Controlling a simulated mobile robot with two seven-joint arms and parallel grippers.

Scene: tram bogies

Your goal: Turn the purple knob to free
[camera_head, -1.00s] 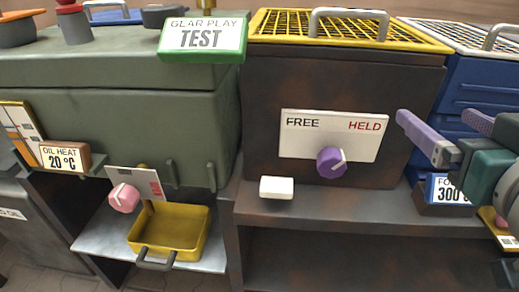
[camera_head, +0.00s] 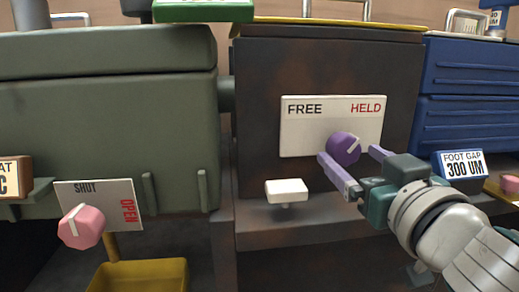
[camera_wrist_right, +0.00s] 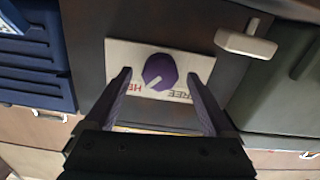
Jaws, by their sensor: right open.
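The purple knob (camera_head: 343,147) sits on a white plate (camera_head: 310,140) marked FREE at left and HELD at right, on a dark brown box. Its white pointer line slants up and right, toward HELD. My right gripper (camera_head: 348,154) is open in front of the knob, with purple fingers. In the right wrist view, the knob (camera_wrist_right: 159,71) shows between the two fingertips (camera_wrist_right: 159,77), with a visible gap on each side. Whether the tips reach as deep as the knob is hard to tell. My left gripper is not in view.
A small white block (camera_head: 287,190) juts out below the plate's left end. A pink knob (camera_head: 82,226) on a SHUT/OPEN plate and a yellow tray (camera_head: 140,276) are at lower left.

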